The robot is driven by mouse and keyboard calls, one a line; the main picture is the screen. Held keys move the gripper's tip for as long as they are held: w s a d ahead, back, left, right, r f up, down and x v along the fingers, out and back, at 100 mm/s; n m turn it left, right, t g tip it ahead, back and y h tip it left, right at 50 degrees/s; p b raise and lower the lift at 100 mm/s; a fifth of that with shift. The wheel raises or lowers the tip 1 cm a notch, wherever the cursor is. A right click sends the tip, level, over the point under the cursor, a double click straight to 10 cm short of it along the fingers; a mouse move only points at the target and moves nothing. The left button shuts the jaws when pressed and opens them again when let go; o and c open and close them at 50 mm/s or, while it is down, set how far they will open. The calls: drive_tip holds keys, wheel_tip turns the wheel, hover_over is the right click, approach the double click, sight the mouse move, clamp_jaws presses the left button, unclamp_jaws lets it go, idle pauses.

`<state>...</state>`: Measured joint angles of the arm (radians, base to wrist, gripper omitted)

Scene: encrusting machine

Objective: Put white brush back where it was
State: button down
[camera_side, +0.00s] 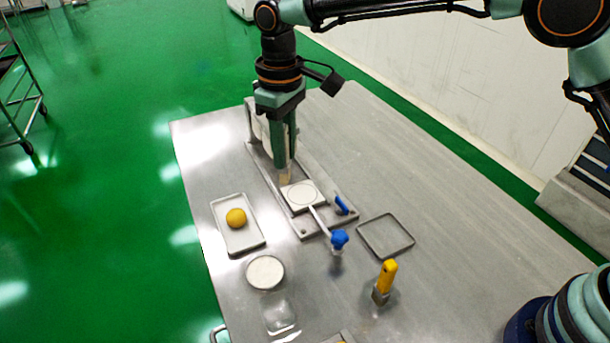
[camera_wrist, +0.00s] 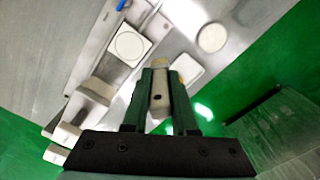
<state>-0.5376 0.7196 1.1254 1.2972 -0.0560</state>
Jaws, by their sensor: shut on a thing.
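My gripper (camera_side: 284,165) points down over the machine on the steel table. It is shut on the white brush (camera_wrist: 158,92), whose pale handle with a dark hole shows between the fingers in the wrist view. The tan bristle end (camera_wrist: 160,63) sticks out past the fingertips. In the side view only the tan tip (camera_side: 285,179) shows below the fingers, just behind the square white plate (camera_side: 302,195). Whether the tip touches the machine I cannot tell. The fingers hide most of the brush in the side view.
A tray (camera_side: 224,209) with a yellow ball (camera_side: 236,218) lies left of the machine. A round white dish (camera_side: 265,272) and a clear container (camera_side: 281,314) stand in front.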

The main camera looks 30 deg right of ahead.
drive_tip(key=s+a+r+n, duration=0.4)
drive_tip(key=s+a, duration=0.1)
drive_tip(key=s, duration=0.4)
drive_tip(key=s+a+r+n, duration=0.4)
drive_tip(key=s+a, duration=0.1)
drive_tip(key=s, duration=0.4)
drive_tip(key=f, duration=2)
drive_tip(key=shift+w+d, duration=0.2)
drive_tip(key=shift+d, duration=0.05)
drive_tip(key=shift+f, duration=0.2)
drive_tip(key=c, duration=0.7)
unclamp_jaws()
